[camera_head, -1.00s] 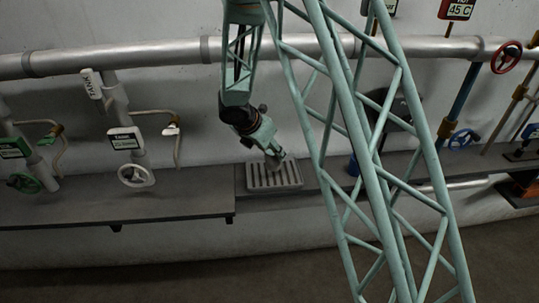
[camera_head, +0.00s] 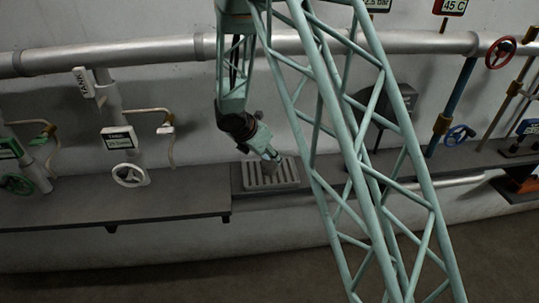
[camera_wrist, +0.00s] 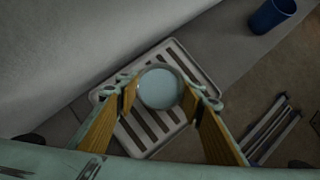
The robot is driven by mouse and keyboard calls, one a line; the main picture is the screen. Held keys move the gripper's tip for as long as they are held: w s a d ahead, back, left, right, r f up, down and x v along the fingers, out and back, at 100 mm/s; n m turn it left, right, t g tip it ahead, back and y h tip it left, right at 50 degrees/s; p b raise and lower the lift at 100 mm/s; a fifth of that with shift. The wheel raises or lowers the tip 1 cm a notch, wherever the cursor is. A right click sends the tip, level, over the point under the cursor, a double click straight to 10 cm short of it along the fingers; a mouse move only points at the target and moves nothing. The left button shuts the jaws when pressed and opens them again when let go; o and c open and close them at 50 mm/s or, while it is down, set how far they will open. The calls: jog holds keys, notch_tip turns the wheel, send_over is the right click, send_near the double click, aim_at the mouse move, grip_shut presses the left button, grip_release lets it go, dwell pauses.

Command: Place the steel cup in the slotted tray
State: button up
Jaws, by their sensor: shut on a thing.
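The steel cup (camera_wrist: 160,88) shows in the wrist view as a round, pale grey-blue opening between my two fingers. My gripper (camera_wrist: 158,92) is shut on it. The slotted tray (camera_wrist: 209,77) lies below the cup, a pale rectangle with dark slots. In the head view the tray (camera_head: 288,184) sits on the grey shelf, and my gripper (camera_head: 271,156) is over its middle. The cup is too small and covered to make out clearly there. I cannot tell whether its base touches the tray.
A blue cup (camera_wrist: 272,15) stands on the shelf to the upper right of the tray in the wrist view. A white handwheel (camera_head: 130,175) is left of the tray. The shelf's left part (camera_head: 185,199) is clear. A wall lies behind the shelf.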

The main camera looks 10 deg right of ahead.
jog(key=shift+f, duration=0.2)
dwell(0.4)
jog(key=o, duration=1.1)
jog(key=shift+c, duration=0.2)
jog(key=shift+r, duration=0.15)
jog(key=shift+s+a+r, duration=0.15)
jog(key=shift+a+r, duration=0.05)
jog(key=shift+r, duration=0.3)
jog(key=p+v, duration=0.2)
jog(key=v, duration=0.9)
jog(key=shift+s, duration=0.1)
